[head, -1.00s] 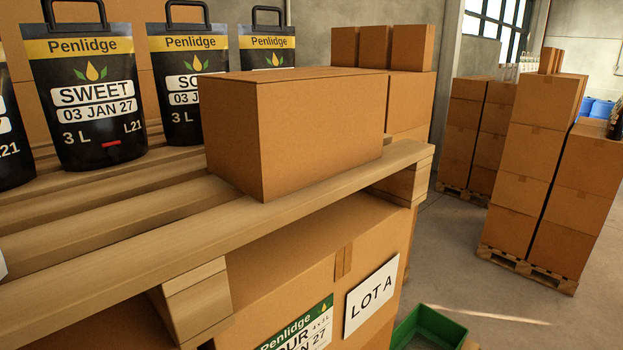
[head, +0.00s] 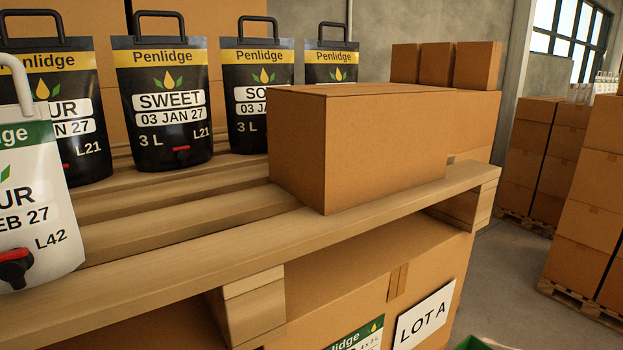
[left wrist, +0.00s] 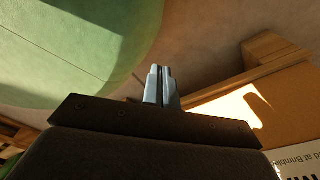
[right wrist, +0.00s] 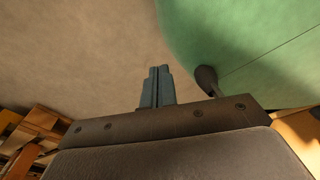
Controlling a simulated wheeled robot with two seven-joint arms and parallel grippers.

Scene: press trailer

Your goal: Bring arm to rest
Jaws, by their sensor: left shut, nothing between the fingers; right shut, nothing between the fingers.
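My left gripper (left wrist: 161,86) shows in the left wrist view with its two fingers together and nothing between them. Bare floor lies beyond its tips, with a green surface at upper left and a cardboard box at right. My right gripper (right wrist: 158,86) shows in the right wrist view, also shut and empty, over bare floor with a green surface at upper right. Neither gripper touches anything that I can see. Neither arm shows in the head view.
A wooden pallet (head: 150,262) holds several black pouches (head: 165,105), a white pouch (head: 32,215) and a closed cardboard box (head: 370,150). A labelled carton (head: 310,305) is below it. Stacked boxes (head: 590,210) stand at right, with floor (head: 500,270) between.

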